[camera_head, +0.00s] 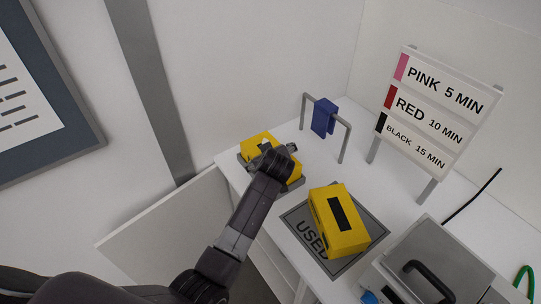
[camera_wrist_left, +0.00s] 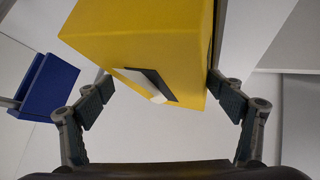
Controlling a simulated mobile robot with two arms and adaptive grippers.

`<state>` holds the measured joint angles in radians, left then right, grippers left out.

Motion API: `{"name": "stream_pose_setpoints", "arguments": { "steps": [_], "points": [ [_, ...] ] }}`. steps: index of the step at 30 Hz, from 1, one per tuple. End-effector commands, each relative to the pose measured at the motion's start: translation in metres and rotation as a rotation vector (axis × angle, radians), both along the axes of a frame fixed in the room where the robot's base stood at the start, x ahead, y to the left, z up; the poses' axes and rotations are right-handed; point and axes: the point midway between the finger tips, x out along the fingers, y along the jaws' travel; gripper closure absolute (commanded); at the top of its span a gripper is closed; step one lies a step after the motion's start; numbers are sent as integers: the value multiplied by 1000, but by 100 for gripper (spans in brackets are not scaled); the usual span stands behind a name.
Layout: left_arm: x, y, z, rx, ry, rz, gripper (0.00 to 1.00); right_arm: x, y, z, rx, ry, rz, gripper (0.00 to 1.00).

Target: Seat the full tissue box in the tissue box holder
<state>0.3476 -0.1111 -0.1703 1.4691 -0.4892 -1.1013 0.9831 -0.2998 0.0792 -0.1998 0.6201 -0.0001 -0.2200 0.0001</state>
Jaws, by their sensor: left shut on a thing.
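The full tissue box (camera_head: 257,141) is yellow, at the far left end of the white table. The left wrist view shows the full tissue box (camera_wrist_left: 150,35) with a black slot and white tissue. My left gripper (camera_head: 270,157) is shut on this box; in the left wrist view the fingers (camera_wrist_left: 160,88) press its two sides. The grey tissue box holder (camera_head: 296,185) shows as low edges around the box's base, partly hidden by my gripper. I cannot tell whether the box rests fully down in it. My right gripper is not in view.
A second yellow box (camera_head: 346,231) with an empty black slot lies on a grey mat marked USED (camera_head: 295,222). A blue cloth (camera_head: 323,117) hangs on a grey rail behind. A colour-time sign (camera_head: 437,108) and a grey lidded appliance (camera_head: 440,262) stand at right.

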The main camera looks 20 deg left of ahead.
Motion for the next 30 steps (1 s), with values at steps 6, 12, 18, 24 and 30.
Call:
{"name": "stream_pose_setpoints", "arguments": {
  "steps": [6, 12, 18, 24, 30],
  "points": [
    [0, 0, -6, 1, -2, 0, 54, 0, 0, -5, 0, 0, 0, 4],
    [0, 0, -11, 1, -2, 0, 54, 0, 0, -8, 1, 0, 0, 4],
    [0, 0, -16, 1, -2, 0, 54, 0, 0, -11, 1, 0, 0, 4],
    [0, 0, -21, 0, -1, 0, 54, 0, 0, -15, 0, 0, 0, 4],
    [0, 0, -24, -1, 1, 0, 6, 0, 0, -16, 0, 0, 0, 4]
  ]
}}
